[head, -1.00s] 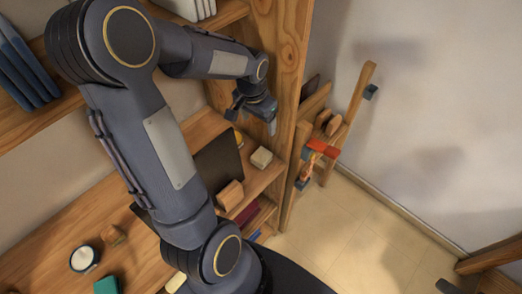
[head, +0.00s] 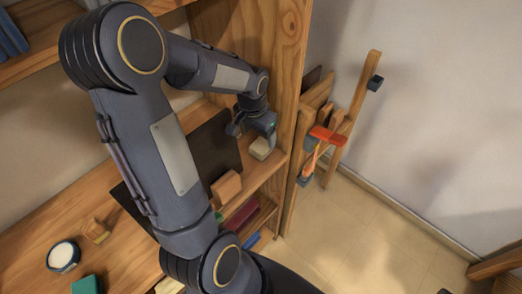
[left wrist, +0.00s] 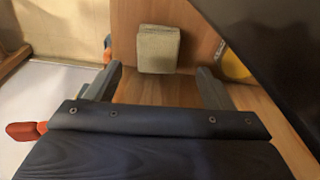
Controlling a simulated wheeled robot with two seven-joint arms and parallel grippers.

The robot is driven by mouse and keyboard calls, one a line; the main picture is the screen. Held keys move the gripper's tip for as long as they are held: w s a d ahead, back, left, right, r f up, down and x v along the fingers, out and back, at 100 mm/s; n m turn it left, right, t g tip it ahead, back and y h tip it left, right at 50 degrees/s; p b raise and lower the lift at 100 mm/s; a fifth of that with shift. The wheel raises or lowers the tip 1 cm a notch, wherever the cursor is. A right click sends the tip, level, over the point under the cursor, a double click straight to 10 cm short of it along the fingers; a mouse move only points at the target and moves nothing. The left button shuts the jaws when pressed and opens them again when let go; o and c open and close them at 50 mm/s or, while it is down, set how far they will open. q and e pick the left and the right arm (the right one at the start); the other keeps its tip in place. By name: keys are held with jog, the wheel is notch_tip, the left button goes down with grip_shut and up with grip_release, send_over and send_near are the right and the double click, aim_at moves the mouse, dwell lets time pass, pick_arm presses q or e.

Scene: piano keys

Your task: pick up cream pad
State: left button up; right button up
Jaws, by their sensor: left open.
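The cream pad (head: 260,149) is a small pale block on the wooden shelf, close to the upright panel at its right. My left gripper (head: 264,132) is above and right beside the pad in the head view. In the left wrist view my left gripper (left wrist: 160,78) has its two fingers spread wide, with nothing between them. I cannot tell from the head view whether it touches the pad. My right gripper is not in view.
A dark panel (head: 210,148) stands left of the pad, and a brown block (head: 226,188) sits nearer. A wooden upright (head: 293,60) closes the shelf's right side. A yellow round thing (left wrist: 234,64) is beside my right-hand finger. A white-topped round jar (head: 63,256) stands lower left.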

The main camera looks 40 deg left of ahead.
aim_at(261, 146)
pick_arm(q)
jog(key=f, duration=0.6)
jog(key=shift+w+d+p, duration=0.15)
jog(key=shift+w+p, duration=0.2)
jog(key=shift+p, duration=0.05)
jog(key=c, duration=1)
